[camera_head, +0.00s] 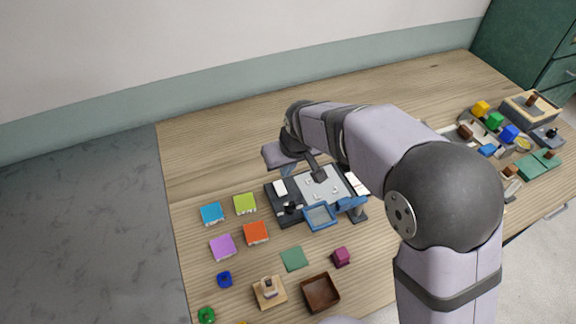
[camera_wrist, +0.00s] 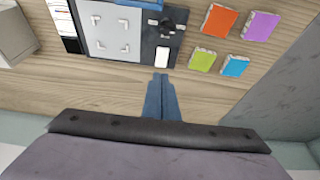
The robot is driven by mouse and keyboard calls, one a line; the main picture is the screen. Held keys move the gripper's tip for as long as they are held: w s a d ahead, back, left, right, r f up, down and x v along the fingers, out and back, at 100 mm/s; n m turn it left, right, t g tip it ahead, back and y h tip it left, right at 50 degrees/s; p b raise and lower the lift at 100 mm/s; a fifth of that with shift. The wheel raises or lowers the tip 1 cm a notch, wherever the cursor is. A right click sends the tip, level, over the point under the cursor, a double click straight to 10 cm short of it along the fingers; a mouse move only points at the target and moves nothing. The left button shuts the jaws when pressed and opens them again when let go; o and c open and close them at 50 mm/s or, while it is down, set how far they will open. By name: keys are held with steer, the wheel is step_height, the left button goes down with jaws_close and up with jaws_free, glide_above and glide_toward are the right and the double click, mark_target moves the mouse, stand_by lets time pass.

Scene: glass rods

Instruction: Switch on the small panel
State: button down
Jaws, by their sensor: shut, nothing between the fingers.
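The panel is a dark board with a light grey plate (camera_head: 318,186) in its middle; in the wrist view the plate (camera_wrist: 112,27) has white corner marks. A white rocker-like switch (camera_head: 280,187) sits on the board's dark left strip, near a black knob (camera_head: 291,208). In the wrist view the white switch (camera_wrist: 162,57) is just beyond my fingertips. My gripper (camera_head: 288,172) is behind the board's far left edge, with its blue fingers together and empty. In the wrist view the gripper (camera_wrist: 161,77) points at the switch; I cannot tell if they touch.
Blue (camera_head: 212,213), lime (camera_head: 245,203), purple (camera_head: 222,247) and orange (camera_head: 256,233) blocks lie left of the board. A blue tray (camera_head: 320,216) is at its front. A brown box (camera_head: 320,292) stands nearer. Bare wood lies behind the board.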

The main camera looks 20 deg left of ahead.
steer(key=shift+b+v, duration=0.35)
steer(key=shift+v, duration=1.35)
steer(key=shift+f+b, duration=0.1)
steer(key=shift+b, duration=0.2)
steer(key=shift+w+a+r+b, duration=0.3)
steer(key=shift+w+a+b, duration=0.15)
steer(key=shift+b, duration=0.65)
steer(key=shift+f, duration=0.1)
steer(key=p, duration=0.4)
glide_above(279, 183)
steer(key=s+d, duration=0.1)
step_height(279, 183, down, 12)
steer(key=shift+d+r, duration=0.1)
steer(key=shift+r, duration=0.05)
steer(key=shift+f+p, duration=0.35)
steer(key=shift+f, duration=0.4)
